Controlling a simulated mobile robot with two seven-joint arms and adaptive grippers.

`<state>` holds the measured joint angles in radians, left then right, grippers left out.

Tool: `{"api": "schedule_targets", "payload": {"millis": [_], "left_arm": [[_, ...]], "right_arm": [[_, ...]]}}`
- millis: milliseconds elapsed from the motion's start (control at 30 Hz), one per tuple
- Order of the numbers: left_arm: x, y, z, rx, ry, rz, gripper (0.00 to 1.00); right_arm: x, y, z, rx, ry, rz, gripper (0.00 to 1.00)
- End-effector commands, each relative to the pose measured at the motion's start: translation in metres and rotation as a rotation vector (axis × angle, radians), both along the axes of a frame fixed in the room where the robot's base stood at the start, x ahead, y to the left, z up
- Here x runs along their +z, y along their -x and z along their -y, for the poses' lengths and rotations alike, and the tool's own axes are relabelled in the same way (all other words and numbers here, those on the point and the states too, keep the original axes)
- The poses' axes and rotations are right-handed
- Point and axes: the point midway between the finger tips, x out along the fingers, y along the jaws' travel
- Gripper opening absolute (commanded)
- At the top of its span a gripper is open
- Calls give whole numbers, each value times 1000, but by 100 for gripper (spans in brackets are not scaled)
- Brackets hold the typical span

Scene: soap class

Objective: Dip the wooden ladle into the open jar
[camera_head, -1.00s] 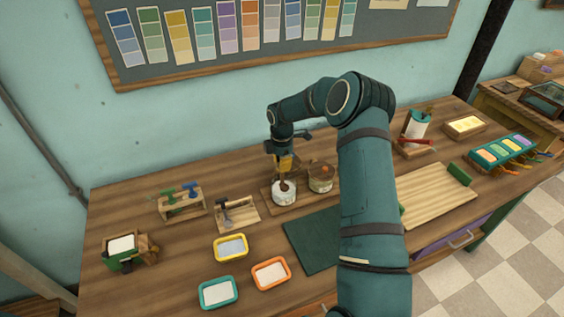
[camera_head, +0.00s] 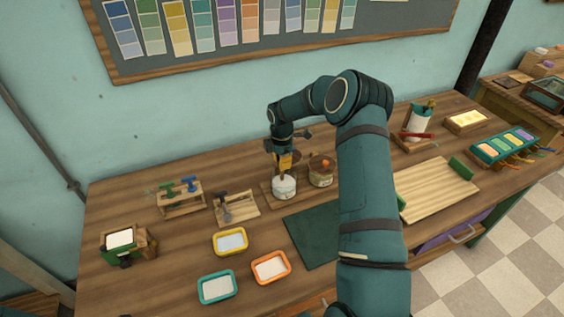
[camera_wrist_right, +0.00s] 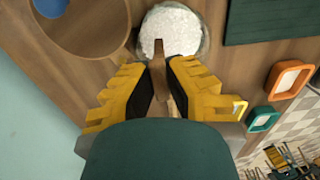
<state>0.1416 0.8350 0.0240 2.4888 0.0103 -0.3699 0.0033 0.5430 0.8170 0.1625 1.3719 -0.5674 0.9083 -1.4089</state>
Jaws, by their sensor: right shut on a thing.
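The open jar (camera_head: 284,192) stands on a wooden board in the middle of the bench. In the right wrist view its round mouth is full of white material (camera_wrist_right: 173,28). My right gripper (camera_head: 284,174) is above the jar, fingers pointing down. It is shut on the wooden ladle (camera_wrist_right: 159,58), whose brown shaft runs from between the yellow-and-black fingers to the white material. I cannot see the ladle's bowl, nor tell how deep it sits. My left gripper is not in view.
A second jar (camera_head: 320,174) stands close to the right of the open jar. A dark green mat (camera_head: 308,238) lies in front. Yellow (camera_head: 230,243), orange (camera_head: 271,268) and teal (camera_head: 217,287) trays lie front left. A tool rack (camera_head: 181,198) stands left.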

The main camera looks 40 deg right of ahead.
Motion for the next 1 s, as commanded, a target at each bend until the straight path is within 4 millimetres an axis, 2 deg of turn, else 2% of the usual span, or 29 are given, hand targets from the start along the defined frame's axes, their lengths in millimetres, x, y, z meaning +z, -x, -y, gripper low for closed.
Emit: {"api": "schedule_targets", "payload": {"millis": [567,1000], "left_arm": [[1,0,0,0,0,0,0],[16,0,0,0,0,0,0]], "right_arm": [[1,0,0,0,0,0,0],[28,0,0,0,0,1,0]]}}
